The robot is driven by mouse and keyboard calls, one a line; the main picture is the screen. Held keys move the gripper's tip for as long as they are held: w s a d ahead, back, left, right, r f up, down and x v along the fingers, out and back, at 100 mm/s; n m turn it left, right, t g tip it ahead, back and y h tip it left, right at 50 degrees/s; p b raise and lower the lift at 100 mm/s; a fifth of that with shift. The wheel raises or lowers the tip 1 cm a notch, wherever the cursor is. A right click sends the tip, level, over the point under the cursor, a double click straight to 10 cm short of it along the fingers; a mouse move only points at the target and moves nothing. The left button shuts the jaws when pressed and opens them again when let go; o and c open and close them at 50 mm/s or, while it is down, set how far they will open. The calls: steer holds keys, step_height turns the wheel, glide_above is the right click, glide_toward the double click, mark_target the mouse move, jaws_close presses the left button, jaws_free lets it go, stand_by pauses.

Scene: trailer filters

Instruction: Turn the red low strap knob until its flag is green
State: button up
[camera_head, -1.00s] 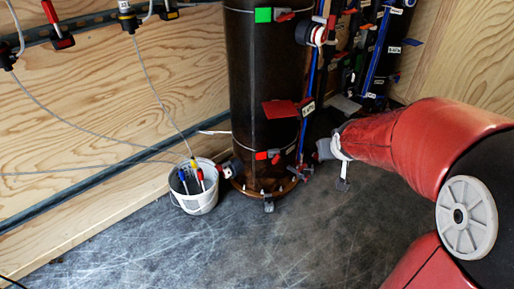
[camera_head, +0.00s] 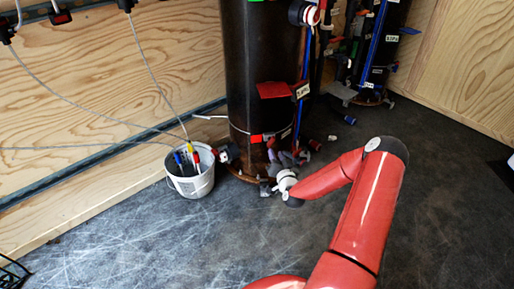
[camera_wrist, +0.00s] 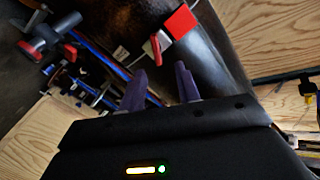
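The low strap flag (camera_head: 256,138) is red, on the thin strap low around the dark cylinder (camera_head: 262,60). In the wrist view the same red flag (camera_wrist: 180,22) shows ahead of my gripper. The red low strap knob (camera_wrist: 155,48) is beside it, narrow and handle-like. My gripper (camera_wrist: 161,88) is open, its two purple-grey fingers apart with nothing between them. The fingertips point toward the knob and appear a little short of it. In the head view my gripper (camera_head: 288,158) is at the cylinder's lower right, partly covering the knob area.
A red plate (camera_head: 272,90) and blue pipe are above my gripper. Another dark cylinder with blue piping stands behind right. The floor (camera_head: 120,235) in front is clear.

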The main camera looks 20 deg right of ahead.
mark_target(272, 143)
steer(key=shift+m, duration=0.4)
steer(key=w, duration=0.2)
steer(key=w+d, duration=0.1)
steer(key=w, duration=0.4)
steer(key=shift+w+d+f, duration=0.2)
steer(key=shift+w+f, duration=0.05)
steer(key=shift+f, duration=0.1)
jaws_close()
